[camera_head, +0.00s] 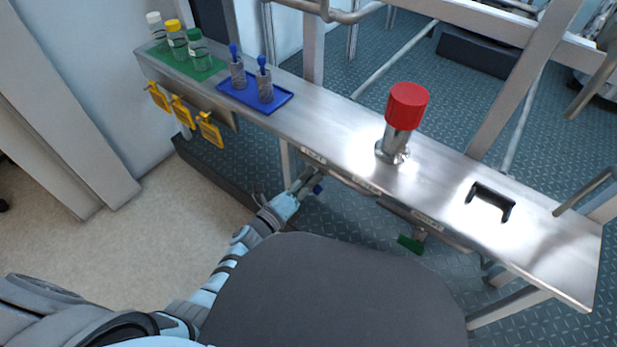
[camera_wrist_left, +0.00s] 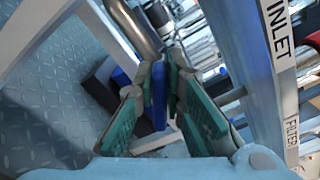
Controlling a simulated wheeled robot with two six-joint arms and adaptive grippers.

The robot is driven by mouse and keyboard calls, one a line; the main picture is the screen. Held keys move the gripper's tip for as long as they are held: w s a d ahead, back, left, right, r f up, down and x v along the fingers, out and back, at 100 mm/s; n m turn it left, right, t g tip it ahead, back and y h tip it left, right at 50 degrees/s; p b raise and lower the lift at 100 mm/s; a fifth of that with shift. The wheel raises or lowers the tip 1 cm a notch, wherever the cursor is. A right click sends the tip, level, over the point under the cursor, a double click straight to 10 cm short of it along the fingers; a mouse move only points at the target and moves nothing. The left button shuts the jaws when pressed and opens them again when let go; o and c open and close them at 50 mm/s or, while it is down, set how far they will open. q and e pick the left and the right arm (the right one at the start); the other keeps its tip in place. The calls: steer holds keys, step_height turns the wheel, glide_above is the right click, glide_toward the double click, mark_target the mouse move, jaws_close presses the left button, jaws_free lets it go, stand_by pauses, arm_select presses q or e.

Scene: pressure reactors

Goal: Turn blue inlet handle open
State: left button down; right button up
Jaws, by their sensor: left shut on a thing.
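The blue inlet handle (camera_wrist_left: 158,95) stands between the fingers of my left gripper (camera_wrist_left: 160,110) in the left wrist view, and the gripper is shut on it. In the head view the left gripper (camera_head: 305,185) is under the front edge of the steel shelf, and a small bit of the blue handle (camera_head: 318,189) shows beside it. The INLET label (camera_wrist_left: 277,30) is on the shelf's front edge at the right of the wrist view. The fingers partly hide the handle. My right gripper is not in view.
A green handle (camera_head: 411,244) hangs under the steel shelf (camera_head: 330,125) further right. On the shelf are a red-capped fitting (camera_head: 407,105), a black bracket (camera_head: 491,201), a blue tray (camera_head: 283,102) and capped bottles (camera_head: 197,48). Yellow tags (camera_head: 210,130) hang at left.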

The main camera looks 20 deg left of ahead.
arm_select(q)
steer(key=n, duration=0.2)
steer(key=shift+a+f+n, duration=0.1)
steer(key=shift+f+n, duration=0.15)
steer(key=shift+n, duration=0.15)
steer(key=n, duration=0.2)
steer(key=shift+f+n, duration=0.15)
steer(key=shift+n, duration=0.15)
steer(key=shift+f+n, duration=0.1)
steer(key=shift+n, duration=0.4)
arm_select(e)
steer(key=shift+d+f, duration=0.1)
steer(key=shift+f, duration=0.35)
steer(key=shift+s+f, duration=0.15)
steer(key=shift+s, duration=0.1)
arm_select(q)
steer(key=c, duration=1.7)
jaws_free()
steer(key=shift+o, duration=0.2)
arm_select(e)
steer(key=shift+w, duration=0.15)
